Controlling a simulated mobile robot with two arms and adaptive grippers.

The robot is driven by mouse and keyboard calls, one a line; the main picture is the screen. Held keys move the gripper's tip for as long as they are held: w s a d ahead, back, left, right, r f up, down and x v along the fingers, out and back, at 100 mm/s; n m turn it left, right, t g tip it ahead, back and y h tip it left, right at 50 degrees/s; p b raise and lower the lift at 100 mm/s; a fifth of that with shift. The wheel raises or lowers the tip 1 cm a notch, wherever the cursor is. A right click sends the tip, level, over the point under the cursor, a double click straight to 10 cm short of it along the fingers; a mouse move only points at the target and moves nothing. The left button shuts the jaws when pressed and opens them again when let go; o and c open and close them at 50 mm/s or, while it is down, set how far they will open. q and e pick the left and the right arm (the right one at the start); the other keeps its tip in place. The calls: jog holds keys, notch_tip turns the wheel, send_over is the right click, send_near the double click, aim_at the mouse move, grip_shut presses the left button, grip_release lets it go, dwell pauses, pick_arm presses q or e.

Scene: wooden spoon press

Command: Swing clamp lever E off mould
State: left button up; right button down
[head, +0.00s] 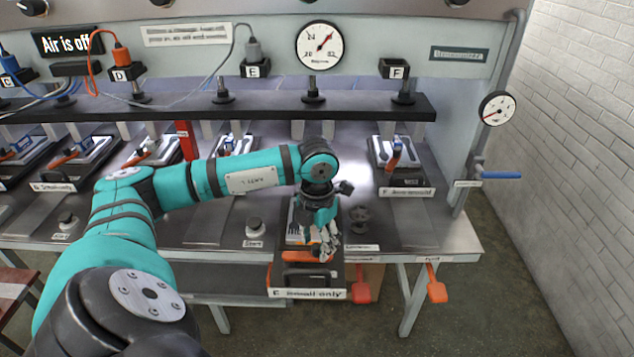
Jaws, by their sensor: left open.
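The mould tray labelled "E small only" (307,294) sits at the front edge of the bench, right of centre. Its pale mould with spoon-like shapes (297,226) is partly hidden behind my gripper. Orange parts (296,256), which may belong to clamp lever E, show low on the mould; my gripper covers much of this area, so I cannot tell the lever's exact position. My left gripper (326,248) is open, pointing down over the right side of this mould. Whether it touches the lever is unclear. My right gripper is out of view.
Tray F (407,191) with its orange lever (394,158) stands back right. A dark knob (359,215) is close right of my gripper. A start button (254,228) is to the left. The press shelf (270,106) runs behind. Orange pedals (436,286) hang at the front.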

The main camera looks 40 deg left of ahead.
aim_at(317, 246)
pick_arm(q)
notch_tip(317, 246, up, 10)
dwell(0.3)
dwell(0.5)
